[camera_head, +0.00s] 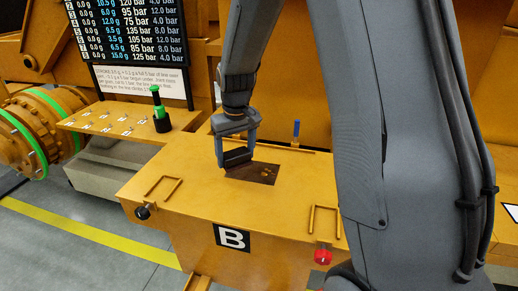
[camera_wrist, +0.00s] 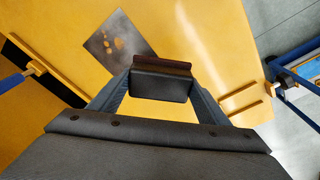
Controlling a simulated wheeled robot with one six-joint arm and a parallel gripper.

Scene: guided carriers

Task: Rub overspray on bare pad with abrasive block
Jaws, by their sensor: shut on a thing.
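The bare pad (camera_head: 262,175) is a dark brown-grey rectangle on top of the yellow carrier marked B (camera_head: 190,195). Several small yellow-orange overspray spots show on it, clearest on the pad in the wrist view (camera_wrist: 121,27). My gripper (camera_head: 237,151) points down at the pad's far left end. It is shut on the abrasive block (camera_wrist: 160,86), a dark block with a brown strip along one long side. In the wrist view the block lies beside the pad's near corner, and the spots are uncovered. I cannot tell whether the block touches the surface.
A yellow side shelf (camera_head: 112,121) holds several small pegs and a black-and-green bottle (camera_head: 159,110). A blue-handled tool (camera_head: 296,133) stands behind the pad. Loop handles (camera_head: 163,188) rise from the carrier's top. A red knob (camera_head: 322,257) is on its front. The top around the pad is mostly clear.

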